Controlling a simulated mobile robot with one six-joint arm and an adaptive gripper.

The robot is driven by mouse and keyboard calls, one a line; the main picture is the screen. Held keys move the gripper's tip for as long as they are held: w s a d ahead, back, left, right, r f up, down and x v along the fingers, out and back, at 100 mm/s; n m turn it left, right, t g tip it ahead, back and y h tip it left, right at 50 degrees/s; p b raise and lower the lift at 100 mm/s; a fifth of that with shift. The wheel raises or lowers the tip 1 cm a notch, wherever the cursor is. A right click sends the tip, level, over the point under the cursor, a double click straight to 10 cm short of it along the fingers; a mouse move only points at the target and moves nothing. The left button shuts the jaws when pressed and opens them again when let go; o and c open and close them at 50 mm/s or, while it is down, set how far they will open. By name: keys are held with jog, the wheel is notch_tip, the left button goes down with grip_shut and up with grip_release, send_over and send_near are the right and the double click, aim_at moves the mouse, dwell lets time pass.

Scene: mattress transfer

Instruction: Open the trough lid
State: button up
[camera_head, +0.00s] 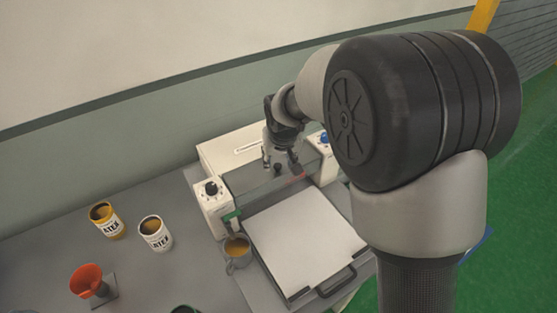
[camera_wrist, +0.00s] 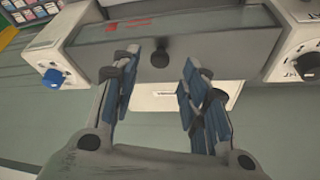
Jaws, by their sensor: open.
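The trough lid (camera_head: 243,182) is a grey panel across the white machine, between its two end housings. In the wrist view the lid (camera_wrist: 210,45) fills the upper middle, with a small black knob (camera_wrist: 159,58) near its edge. My gripper (camera_head: 279,165) is over the lid, pointing down. In the wrist view my gripper (camera_wrist: 160,66) is open, with one blue-padded finger on each side of the knob and a gap on both sides. The lid looks shut. Whether the fingertips reach down to the knob's height is hard to tell.
A white flat plate (camera_head: 305,240) with a black handle lies in front of the lid. A metal cup (camera_head: 238,262) stands at its left. Two latex cans (camera_head: 155,236) and an orange funnel (camera_head: 88,281) stand on the grey table. A blue dial (camera_wrist: 52,78) sits on one end housing.

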aim_at(278, 166)
jog(key=shift+x, duration=1.75)
jog(key=shift+c, duration=0.6)
grip_shut()
